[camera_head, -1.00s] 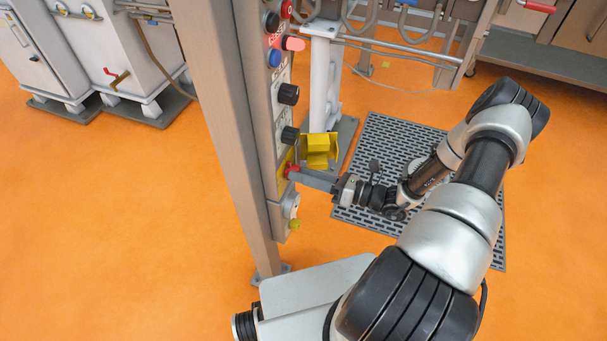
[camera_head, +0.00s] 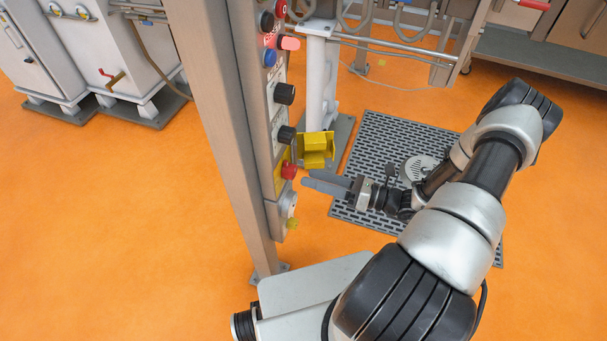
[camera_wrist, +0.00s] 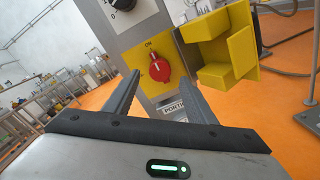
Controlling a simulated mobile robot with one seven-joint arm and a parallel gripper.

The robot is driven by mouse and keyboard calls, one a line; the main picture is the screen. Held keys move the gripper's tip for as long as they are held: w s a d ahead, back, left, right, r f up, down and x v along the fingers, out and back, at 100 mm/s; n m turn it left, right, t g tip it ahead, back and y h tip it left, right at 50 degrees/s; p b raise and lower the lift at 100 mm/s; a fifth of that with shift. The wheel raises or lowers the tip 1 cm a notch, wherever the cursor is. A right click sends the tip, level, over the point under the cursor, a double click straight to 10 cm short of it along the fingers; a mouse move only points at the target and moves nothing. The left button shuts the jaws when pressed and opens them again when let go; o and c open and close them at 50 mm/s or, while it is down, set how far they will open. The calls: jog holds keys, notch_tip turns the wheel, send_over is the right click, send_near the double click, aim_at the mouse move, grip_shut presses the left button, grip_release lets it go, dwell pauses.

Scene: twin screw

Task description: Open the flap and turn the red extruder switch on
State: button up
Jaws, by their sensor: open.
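The red extruder switch (camera_head: 289,171) sits on a yellow plate on the control panel; it also shows in the wrist view (camera_wrist: 159,68), with its white mark upright toward the word ON. The yellow flap (camera_head: 315,150) stands swung open to the right of the switch, and in the wrist view (camera_wrist: 238,54) it is beside the plate. My gripper (camera_head: 306,179) is open and empty, a short way to the right of the switch in the head view. In the wrist view its fingers (camera_wrist: 165,95) stand apart, with the switch seen between and beyond them.
A grey post (camera_head: 215,110) stands at the panel's left. A dark floor grate (camera_head: 375,165) lies under my arm.

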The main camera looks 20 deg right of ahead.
jog(key=v, duration=1.3)
jog(key=shift+a, duration=0.1)
